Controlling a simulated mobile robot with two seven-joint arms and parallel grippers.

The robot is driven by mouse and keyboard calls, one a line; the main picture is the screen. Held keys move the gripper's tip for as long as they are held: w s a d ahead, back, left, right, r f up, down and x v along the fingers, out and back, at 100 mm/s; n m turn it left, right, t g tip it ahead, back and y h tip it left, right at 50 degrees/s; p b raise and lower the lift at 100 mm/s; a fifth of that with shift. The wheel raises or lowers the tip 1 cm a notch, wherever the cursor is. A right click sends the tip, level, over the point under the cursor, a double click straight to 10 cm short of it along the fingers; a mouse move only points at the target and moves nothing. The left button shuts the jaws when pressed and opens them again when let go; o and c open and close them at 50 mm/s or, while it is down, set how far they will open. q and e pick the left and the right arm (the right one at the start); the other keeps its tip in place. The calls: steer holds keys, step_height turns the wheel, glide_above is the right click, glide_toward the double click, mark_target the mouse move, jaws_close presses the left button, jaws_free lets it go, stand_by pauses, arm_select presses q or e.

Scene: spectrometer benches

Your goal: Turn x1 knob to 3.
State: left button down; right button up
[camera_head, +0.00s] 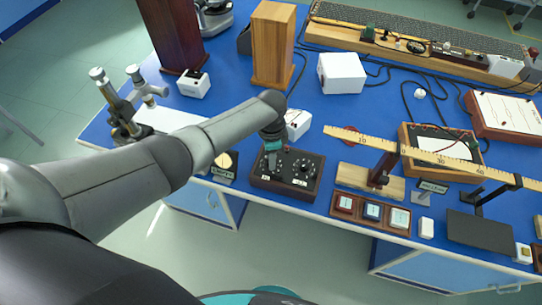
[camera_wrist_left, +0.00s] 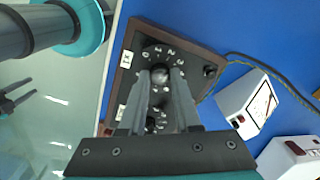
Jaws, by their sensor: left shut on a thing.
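A resistance box (camera_head: 287,172) with a black panel and brown wooden frame sits at the bench's front edge. My left gripper (camera_head: 272,146) reaches down over its left part. In the left wrist view the box (camera_wrist_left: 186,60) shows a round dark knob (camera_wrist_left: 160,70) ringed by small white digits. The fingertips of my left gripper (camera_wrist_left: 162,78) are shut on this knob, one on each side. A second knob (camera_wrist_left: 151,123) shows partly behind the fingers.
A white meter (camera_head: 297,124) stands just behind the box. A wooden scale (camera_head: 400,150) on a stand is to the right, with a tray of small blocks (camera_head: 344,205) before it. A labelled block (camera_head: 224,163) is close on the left. Cables lie farther back.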

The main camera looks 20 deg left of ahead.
arm_select(q)
steer(key=shift+m, duration=0.3)
steer(key=c, duration=0.6)
jaws_free()
steer(key=shift+r, duration=0.6)
step_height(320, 180, up, 14)
steer(key=p, duration=0.3)
